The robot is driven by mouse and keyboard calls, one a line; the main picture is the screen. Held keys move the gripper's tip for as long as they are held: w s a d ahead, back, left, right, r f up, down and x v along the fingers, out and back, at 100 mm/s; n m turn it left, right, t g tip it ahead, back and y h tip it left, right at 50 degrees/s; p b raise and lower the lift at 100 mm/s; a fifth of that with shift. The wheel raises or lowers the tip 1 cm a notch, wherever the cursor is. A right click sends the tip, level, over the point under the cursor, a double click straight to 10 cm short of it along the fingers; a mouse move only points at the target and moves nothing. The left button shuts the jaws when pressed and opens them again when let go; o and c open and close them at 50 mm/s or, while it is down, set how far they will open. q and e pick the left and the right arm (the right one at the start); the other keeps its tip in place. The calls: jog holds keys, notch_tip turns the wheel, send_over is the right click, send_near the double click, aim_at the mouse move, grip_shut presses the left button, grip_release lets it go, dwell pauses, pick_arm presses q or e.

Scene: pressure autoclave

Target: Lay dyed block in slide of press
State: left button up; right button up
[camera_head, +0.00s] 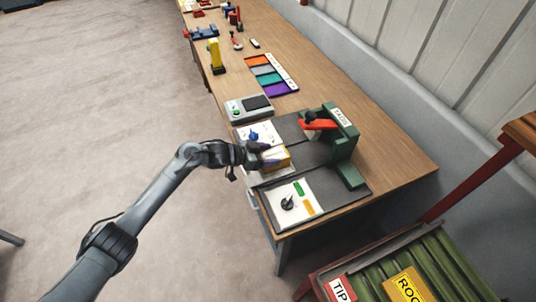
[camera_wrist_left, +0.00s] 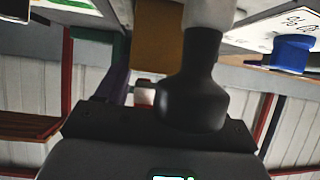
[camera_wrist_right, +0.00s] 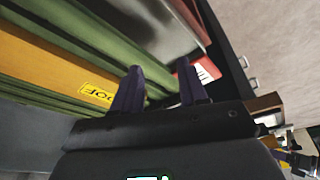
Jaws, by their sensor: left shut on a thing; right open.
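The green press (camera_head: 343,150) with a red lever (camera_head: 320,125) stands on the bench. My left gripper (camera_head: 268,154) is in front of it, at a yellow block-like thing (camera_head: 284,163) with a pale top. In the left wrist view an orange-tan face (camera_wrist_left: 157,38) lies past the purple finger. A black knobbed handle (camera_wrist_left: 192,95) with a pale shaft fills the middle and hides the other finger. The left gripper is shut, seemingly on this handle. Which thing is the dyed block is unclear. My right gripper (camera_wrist_right: 158,85) is open and empty, away from the press.
White panels with a blue knob (camera_head: 254,135) and a black knob (camera_head: 287,203) flank my left gripper. A grey device (camera_head: 238,110) and coloured tray (camera_head: 262,72) stand farther along the bench. Green slats (camera_wrist_right: 55,60) with a yellow board (camera_wrist_right: 40,65) lie near my right gripper.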

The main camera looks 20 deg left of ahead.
pick_arm(q)
jog(key=o, duration=1.2)
jog(key=shift+f, duration=0.15)
jog(key=shift+r, duration=0.2)
jog(key=shift+s+a+r, duration=0.1)
jog(key=shift+s+a, duration=0.05)
jog(key=p+v, duration=0.1)
jog(key=v, duration=1)
jog(key=shift+s+a+r+p, duration=0.15)
jog(key=shift+p, duration=0.15)
